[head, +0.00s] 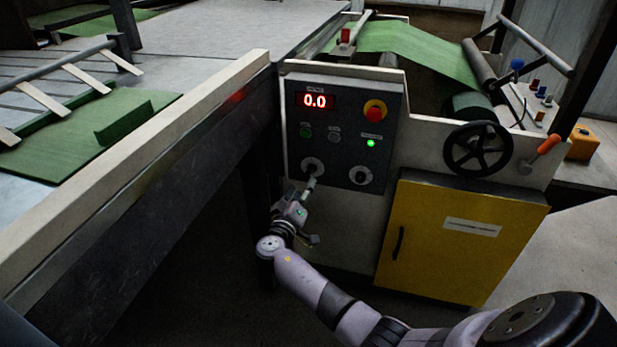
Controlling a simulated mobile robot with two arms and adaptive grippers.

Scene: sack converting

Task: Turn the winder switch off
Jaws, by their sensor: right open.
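The dark control panel (345,132) carries a red display reading 0.0, a red stop button on a yellow base (375,110) and a lit green lamp (370,143). Two rotary switches with pale round plates sit along its bottom, a left one (312,165) and a right one (360,176). The labels are too small to read, so I cannot tell which is the winder switch. My right gripper (308,190) is open just below and in front of the left switch, partly covering it. I cannot tell whether it touches. My left gripper is out of view.
A yellow cabinet (455,245) stands below right of the panel. A black handwheel (478,148) and an orange-handled lever (540,154) stick out to the right. The long table edge (140,165) runs along the left. Green sheet (420,52) lies over the rollers behind.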

